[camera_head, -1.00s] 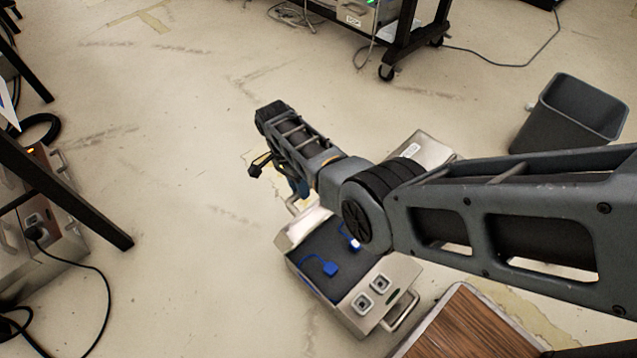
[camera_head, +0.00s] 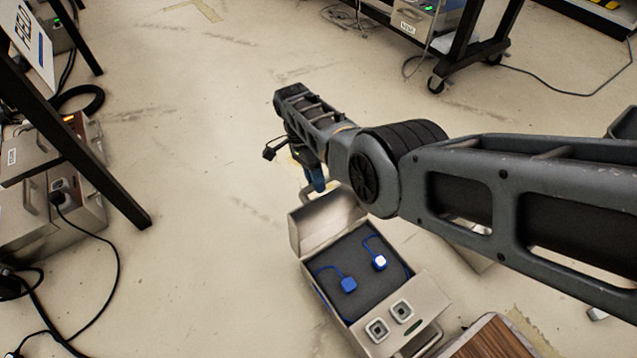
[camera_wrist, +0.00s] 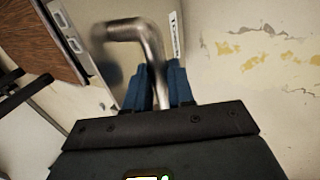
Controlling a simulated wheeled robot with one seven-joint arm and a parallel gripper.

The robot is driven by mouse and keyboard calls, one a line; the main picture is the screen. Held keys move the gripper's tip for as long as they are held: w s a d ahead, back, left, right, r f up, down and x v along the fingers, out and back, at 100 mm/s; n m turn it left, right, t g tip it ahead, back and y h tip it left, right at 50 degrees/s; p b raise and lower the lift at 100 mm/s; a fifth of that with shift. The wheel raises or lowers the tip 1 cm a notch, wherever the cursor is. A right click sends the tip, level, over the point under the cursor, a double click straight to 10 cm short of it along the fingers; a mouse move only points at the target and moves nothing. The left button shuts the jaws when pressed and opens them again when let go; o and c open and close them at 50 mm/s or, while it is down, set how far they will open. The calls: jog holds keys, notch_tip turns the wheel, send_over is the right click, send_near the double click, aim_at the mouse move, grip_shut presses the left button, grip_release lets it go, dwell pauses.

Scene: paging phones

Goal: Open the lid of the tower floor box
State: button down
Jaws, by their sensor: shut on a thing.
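A silver metal floor box (camera_head: 425,283) stands on the floor below my arm. Its lid (camera_head: 322,222) is raised at the far end, with its inner face showing. The open box shows a dark foam bed with two blue, corded pieces (camera_head: 349,285) on it. My gripper (camera_head: 314,180) is beyond the raised lid, partly hidden by my own arm. In the wrist view, its blue fingers (camera_wrist: 160,86) are shut on a bent metal handle (camera_wrist: 150,42).
Other metal boxes (camera_head: 30,220) with cables stand at the left by a black table leg (camera_head: 95,160). A wheeled black cart (camera_head: 470,45) holds another box at the top. A wood-topped piece (camera_head: 495,340) is near the front. Open floor lies left of the box.

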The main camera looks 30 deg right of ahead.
jog(key=shift+f+g+b, duration=0.3)
jog(key=shift+f+b, duration=0.05)
jog(key=shift+f, duration=0.05)
dwell(0.4)
jog(key=c, duration=1.3)
grip_release()
jog(key=o, duration=0.3)
jog(key=shift+w+r, duration=0.1)
jog(key=shift+r, duration=0.05)
jog(key=shift+o, duration=0.2)
jog(key=shift+w+r, duration=0.15)
jog(key=p+v, duration=0.1)
jog(key=v, duration=0.6)
jog(key=shift+r, duration=0.25)
